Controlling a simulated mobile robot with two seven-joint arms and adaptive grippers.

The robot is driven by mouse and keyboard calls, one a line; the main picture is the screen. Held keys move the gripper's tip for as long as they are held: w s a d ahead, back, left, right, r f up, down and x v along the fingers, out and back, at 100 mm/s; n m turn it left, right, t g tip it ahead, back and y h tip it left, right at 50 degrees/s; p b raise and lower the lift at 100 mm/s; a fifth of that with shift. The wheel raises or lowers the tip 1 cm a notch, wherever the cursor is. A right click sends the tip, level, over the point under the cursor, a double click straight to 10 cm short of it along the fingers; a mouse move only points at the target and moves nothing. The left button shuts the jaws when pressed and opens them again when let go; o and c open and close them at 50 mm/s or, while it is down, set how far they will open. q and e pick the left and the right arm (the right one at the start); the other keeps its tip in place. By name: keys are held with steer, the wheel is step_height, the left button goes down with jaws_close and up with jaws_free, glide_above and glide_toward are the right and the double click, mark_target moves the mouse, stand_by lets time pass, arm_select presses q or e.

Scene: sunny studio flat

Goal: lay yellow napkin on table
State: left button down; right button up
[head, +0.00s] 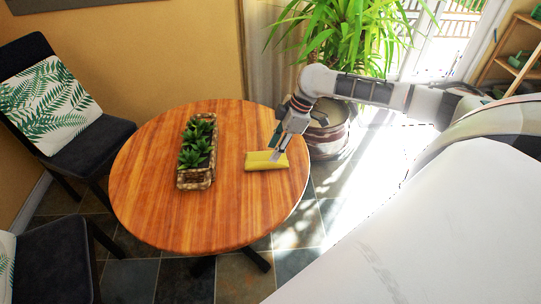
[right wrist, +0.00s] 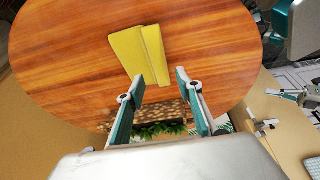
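The yellow napkin (head: 266,161) is a folded rectangle with a fold line along it. It lies flat on the right part of the round wooden table (head: 150,215). My right gripper (head: 277,154) is at the napkin, pointing down, and its fingers cover part of it in the head view. In the right wrist view the napkin (right wrist: 136,52) lies beyond the fingertips. There the right gripper (right wrist: 160,78) has its two fingers apart with nothing between them. One fingertip overlaps the napkin's near edge; I cannot tell whether it touches. My left gripper is not in view.
A planter (head: 196,152) with several small succulents stands mid-table, left of the napkin. Dark chairs (head: 95,135) with leaf-print cushions stand at the left. A large potted plant (head: 328,135) stands behind the table, near my right arm. The table's front part is bare.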

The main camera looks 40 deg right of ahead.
steer(key=v, duration=0.6)
steer(key=shift+r+p, duration=0.2)
steer(key=shift+p, duration=0.25)
steer(key=shift+s, duration=0.1)
